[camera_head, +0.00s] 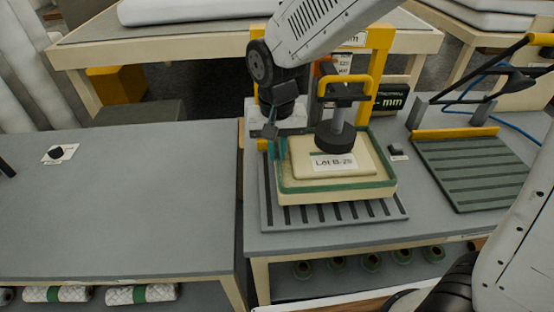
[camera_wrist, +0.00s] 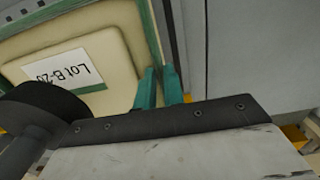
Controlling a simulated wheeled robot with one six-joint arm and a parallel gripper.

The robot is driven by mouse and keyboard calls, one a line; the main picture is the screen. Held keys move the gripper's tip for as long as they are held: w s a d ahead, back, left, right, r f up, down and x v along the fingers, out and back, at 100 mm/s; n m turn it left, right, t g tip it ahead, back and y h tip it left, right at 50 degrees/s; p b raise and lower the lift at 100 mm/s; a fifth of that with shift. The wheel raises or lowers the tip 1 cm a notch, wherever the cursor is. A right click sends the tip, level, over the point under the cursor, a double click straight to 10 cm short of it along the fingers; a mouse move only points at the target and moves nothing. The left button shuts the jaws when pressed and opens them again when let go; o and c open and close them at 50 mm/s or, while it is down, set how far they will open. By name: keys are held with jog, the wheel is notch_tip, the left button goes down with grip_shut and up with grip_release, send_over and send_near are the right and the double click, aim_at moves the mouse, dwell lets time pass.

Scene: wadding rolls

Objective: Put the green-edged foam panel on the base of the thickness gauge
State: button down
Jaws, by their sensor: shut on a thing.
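The foam panel (camera_head: 290,187) is cream with a green edge and a raised cream middle bearing a "Lot B" label. It lies over the slotted grey base (camera_head: 345,213) of the thickness gauge; I cannot tell whether it rests fully on it. The gauge's round black foot (camera_head: 335,138) is above the panel's far part; contact is unclear. My gripper (camera_head: 278,150) is at the panel's left edge, its teal fingers shut on that edge. In the wrist view, the fingers (camera_wrist: 158,88) straddle the green rim of the panel (camera_wrist: 115,40).
The gauge's yellow frame (camera_head: 378,62) and dark display (camera_head: 391,100) stand behind the panel. A ribbed green board (camera_head: 470,165) with a yellow bar is at the right. The left table (camera_head: 120,205) is mostly clear, with a small dark item on a card (camera_head: 60,153).

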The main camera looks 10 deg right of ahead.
aim_at(277, 156)
jog(key=shift+f, duration=1.75)
jog(key=c, duration=1.5)
grip_release()
notch_tip(277, 156, up, 12)
